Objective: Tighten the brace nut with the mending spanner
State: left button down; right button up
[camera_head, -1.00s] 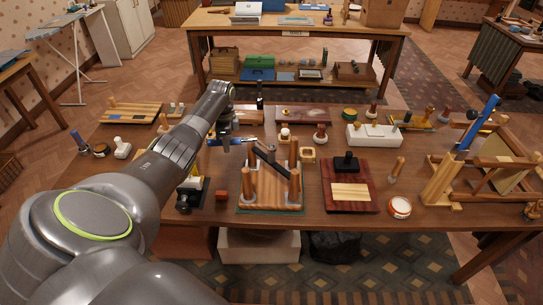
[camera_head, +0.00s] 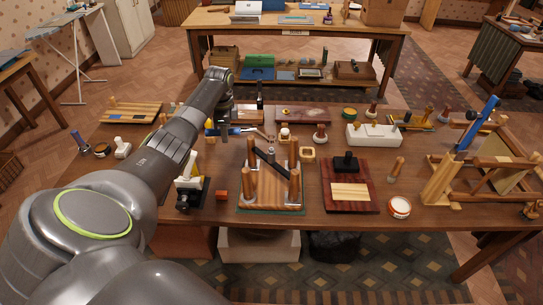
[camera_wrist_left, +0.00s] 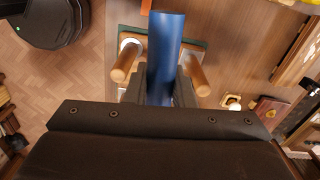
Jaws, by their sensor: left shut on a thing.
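My left gripper (camera_head: 222,131) is shut on the blue handle of the mending spanner (camera_head: 239,130) at the table's middle back. The spanner's grey jaw end points right, just behind the wooden frame with posts (camera_head: 271,198). A dark bar (camera_head: 276,167) lies slantwise across the frame, with a small grey piece, likely the brace nut (camera_head: 271,151), near its middle. The spanner looks apart from that piece. In the left wrist view the blue handle (camera_wrist_left: 166,50) sits between my fingers, and two wooden posts (camera_wrist_left: 126,62) show on either side. The spanner's jaws are hidden there.
A dark red board with a black block (camera_head: 348,195) lies right of the frame. A white box (camera_head: 373,136) and a round red-and-white tin (camera_head: 399,207) stand farther right. A black-and-white device (camera_head: 190,184) and a small red block (camera_head: 221,195) are left of the frame.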

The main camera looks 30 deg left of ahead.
pick_arm(q)
jog(key=shift+r, duration=2.3)
jog(key=shift+f, duration=0.1)
